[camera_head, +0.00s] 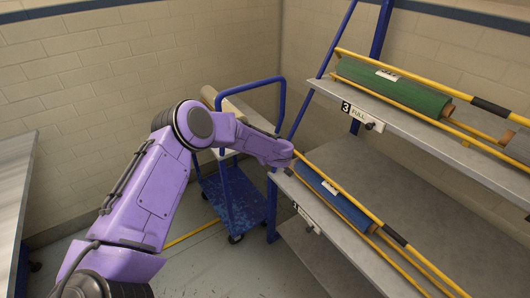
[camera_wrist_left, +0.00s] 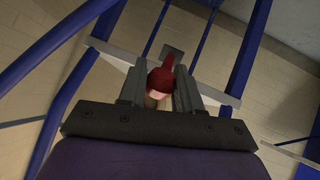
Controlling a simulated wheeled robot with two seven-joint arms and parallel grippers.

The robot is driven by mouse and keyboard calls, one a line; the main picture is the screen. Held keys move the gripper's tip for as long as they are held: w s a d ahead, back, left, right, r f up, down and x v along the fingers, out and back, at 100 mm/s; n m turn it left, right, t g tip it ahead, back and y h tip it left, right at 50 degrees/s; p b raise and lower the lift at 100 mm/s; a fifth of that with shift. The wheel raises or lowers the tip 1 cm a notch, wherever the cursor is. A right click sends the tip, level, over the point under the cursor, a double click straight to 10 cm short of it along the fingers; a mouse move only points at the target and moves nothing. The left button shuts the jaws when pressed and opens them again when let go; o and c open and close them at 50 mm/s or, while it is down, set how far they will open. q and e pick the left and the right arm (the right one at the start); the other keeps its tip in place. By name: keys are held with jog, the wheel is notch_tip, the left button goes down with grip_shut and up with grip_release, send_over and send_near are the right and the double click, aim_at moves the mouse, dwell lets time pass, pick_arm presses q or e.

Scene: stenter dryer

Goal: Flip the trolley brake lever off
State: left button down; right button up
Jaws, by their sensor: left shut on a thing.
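The blue trolley (camera_head: 231,205) stands in the corner behind my left arm, with its tall tube handle (camera_head: 283,98) raised. My left arm reaches across in front of it. In the left wrist view, my left gripper (camera_wrist_left: 160,76) is shut on a red grip (camera_wrist_left: 161,77), which looks like the brake lever, with a small grey plate (camera_wrist_left: 172,51) just beyond it. Blue frame tubes pass on both sides. In the head view the lever and fingertips cannot be made out, and the arm hides part of the trolley. My right gripper is not in view.
A grey shelf rack with blue posts fills the right side. A green roll (camera_head: 395,87) lies on its upper shelf and a blue roll (camera_head: 333,197) below, between yellow bars. A grey surface (camera_head: 14,185) stands at far left. Some floor (camera_head: 210,270) is clear.

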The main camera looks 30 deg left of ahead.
pick_arm(q)
jog(key=shift+w+a+r, duration=0.1)
jog(key=shift+w+r, duration=0.05)
jog(key=shift+r, duration=0.1)
jog(key=c, duration=0.8)
grip_release()
jog(key=shift+f, duration=0.1)
jog(key=v, duration=1)
jog(key=shift+d, duration=0.3)
